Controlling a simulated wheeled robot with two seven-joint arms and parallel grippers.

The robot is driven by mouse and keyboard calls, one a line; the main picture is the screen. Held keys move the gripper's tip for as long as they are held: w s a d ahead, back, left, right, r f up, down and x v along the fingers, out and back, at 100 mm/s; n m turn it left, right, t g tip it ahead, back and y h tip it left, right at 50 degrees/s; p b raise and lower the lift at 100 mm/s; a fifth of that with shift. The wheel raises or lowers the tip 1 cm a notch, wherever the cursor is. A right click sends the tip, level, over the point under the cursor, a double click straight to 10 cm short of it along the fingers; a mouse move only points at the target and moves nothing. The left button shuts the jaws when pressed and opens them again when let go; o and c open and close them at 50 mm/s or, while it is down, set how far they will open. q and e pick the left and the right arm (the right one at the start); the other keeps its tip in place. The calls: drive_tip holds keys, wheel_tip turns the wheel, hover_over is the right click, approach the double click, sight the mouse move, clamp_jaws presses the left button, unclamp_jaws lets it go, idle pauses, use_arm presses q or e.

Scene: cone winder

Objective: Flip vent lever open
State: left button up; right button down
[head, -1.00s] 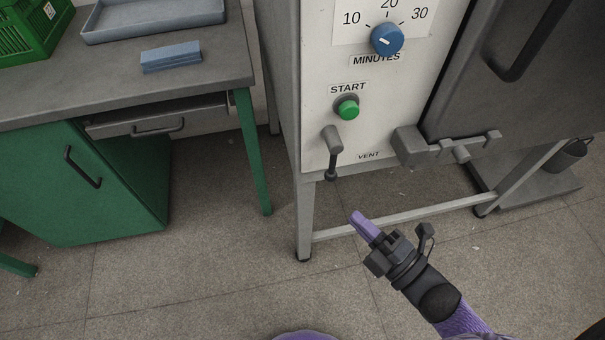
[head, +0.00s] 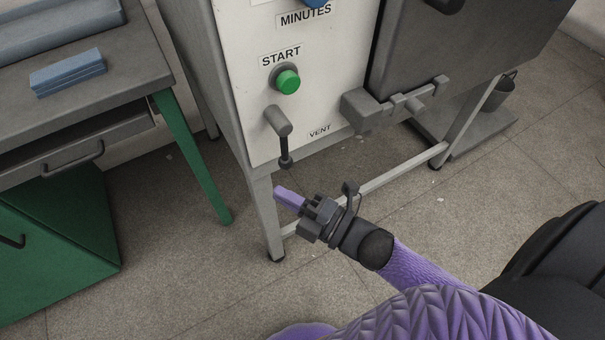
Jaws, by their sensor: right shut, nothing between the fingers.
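The vent lever (head: 284,146) is a dark rod with a knob at its end, hanging down from a grey cylindrical hub (head: 278,120) at the lower left of the white machine panel. The VENT label (head: 320,131) is to the right of the hub. My right gripper (head: 279,190) has purple fingers, shut and empty. In the picture its tips are just below the lever's knob, with a small gap between them. How far apart they are in depth I cannot tell. My left gripper is not in view.
The green START button (head: 287,80) is above the lever. A grey latch (head: 372,110) and the dark door (head: 455,50) are to the right. The machine's front leg (head: 265,215) stands behind the fingers. A bench with a blue block (head: 68,72) is at left.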

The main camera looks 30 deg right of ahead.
sight(284, 148)
drive_tip(key=w, duration=0.1)
drive_tip(key=w+d+b, duration=0.1)
drive_tip(key=w, duration=0.1)
drive_tip(key=w+b, duration=0.1)
drive_tip(key=shift+w+d+f, duration=0.2)
drive_tip(key=shift+w+d, duration=0.05)
drive_tip(key=shift+w, duration=0.15)
drive_tip(key=shift+d+n, duration=0.3)
drive_tip(key=shift+n, duration=0.1)
